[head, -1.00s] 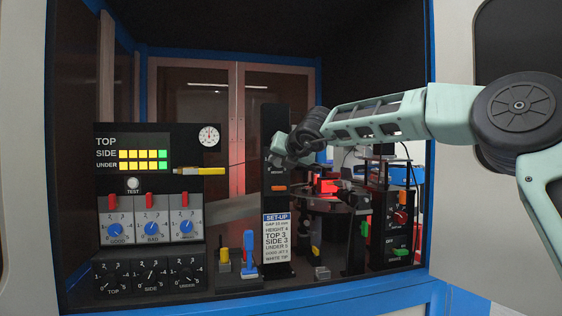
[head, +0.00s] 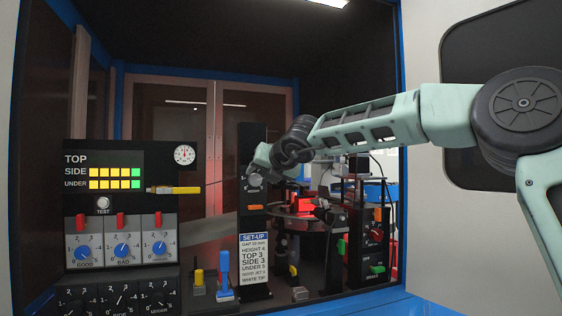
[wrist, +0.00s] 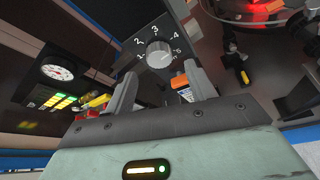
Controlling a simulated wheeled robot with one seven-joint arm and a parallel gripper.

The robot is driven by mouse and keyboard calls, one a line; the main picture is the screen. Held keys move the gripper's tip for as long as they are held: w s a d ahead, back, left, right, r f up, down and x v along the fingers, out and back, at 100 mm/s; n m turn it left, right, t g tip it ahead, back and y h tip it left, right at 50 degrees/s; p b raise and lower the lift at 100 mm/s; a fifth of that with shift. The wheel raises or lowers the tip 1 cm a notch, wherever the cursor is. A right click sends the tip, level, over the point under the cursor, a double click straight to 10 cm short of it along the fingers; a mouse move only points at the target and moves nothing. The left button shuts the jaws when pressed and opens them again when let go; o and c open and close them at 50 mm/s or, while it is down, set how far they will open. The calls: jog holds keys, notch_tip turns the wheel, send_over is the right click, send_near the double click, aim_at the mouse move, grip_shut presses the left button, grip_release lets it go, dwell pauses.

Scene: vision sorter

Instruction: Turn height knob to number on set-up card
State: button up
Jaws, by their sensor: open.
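The height knob (wrist: 159,52) is a ridged grey knob on a black plate with numbers 1 to 5 around it, in the wrist view. I cannot clearly tell which number its pointer faces. My gripper (wrist: 160,72) is open, its two fingers on either side below the knob in the picture, with nothing between them. In the head view my gripper (head: 257,170) is at the upper part of the black post and hides part of it. The set-up card (head: 254,260) is white with a blue header, low on the post, and reads HEIGHT 4.
An orange block (wrist: 180,81) sits near the right finger. Left stands a black panel (head: 75,148) with indicator lights and blue knobs; a yellow sensor (head: 173,190) sticks out from it. Blue and yellow fixtures stand in front. A turntable with a red glow lies right of the post.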

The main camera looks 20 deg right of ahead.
jog(key=p+v, duration=0.9)
jog(key=v, duration=0.3)
jog(key=shift+s+p, duration=0.3)
